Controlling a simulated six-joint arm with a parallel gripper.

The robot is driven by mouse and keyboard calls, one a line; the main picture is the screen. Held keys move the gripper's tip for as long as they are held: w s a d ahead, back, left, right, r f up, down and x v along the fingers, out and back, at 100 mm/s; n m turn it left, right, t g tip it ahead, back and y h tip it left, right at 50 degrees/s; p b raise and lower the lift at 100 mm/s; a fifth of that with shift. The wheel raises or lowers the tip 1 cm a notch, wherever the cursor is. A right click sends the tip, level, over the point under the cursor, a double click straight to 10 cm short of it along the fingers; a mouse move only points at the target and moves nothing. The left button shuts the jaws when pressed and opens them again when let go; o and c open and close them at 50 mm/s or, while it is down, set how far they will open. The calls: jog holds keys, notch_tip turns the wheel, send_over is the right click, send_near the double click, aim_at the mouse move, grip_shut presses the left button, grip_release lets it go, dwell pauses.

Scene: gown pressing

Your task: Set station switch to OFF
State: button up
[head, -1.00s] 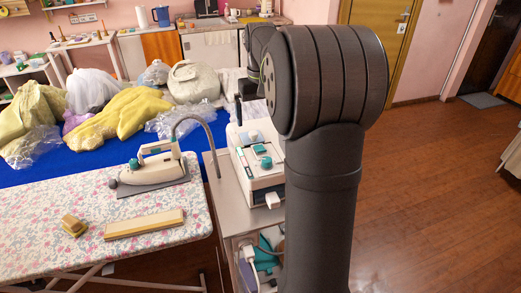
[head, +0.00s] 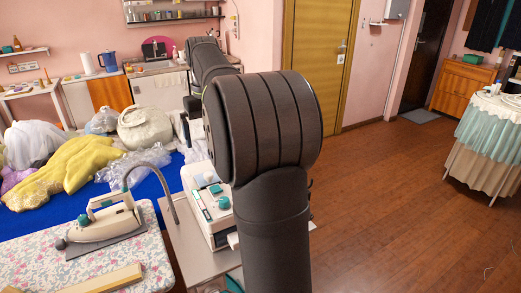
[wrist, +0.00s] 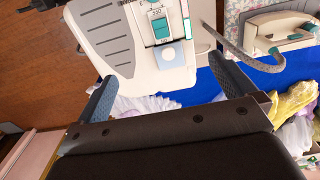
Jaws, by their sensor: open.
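The white station (head: 196,178) with teal controls stands on a stand right of the ironing board, partly hidden by my arm. In the wrist view the station (wrist: 105,40) lies just beyond my gripper. A teal switch (wrist: 161,28) with small markings, too small to read surely, sits on its panel, above a pale blue square (wrist: 168,55). I cannot tell its setting. My gripper (wrist: 165,66) is open and empty, its two fingers wide apart and pointing toward the station's panel. In the head view my gripper cannot be made out behind my arm.
An iron (head: 108,222) rests on the floral ironing board (head: 150,255), with a grey hose (head: 168,180) rising between it and the station. Bagged garments and a yellow garment (head: 65,185) lie on the blue surface (head: 40,228) behind.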

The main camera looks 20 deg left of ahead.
aim_at(215, 187)
jog(key=shift+c, duration=1.3)
jog(key=shift+w+a, duration=0.5)
jog(key=shift+a, duration=0.05)
jog(key=c, duration=0.7)
jog(key=shift+f, duration=0.15)
jog(key=shift+c, duration=0.8)
notch_tip(215, 187, down, 17)
jog(key=shift+f, duration=0.1)
jog(key=shift+c, duration=0.2)
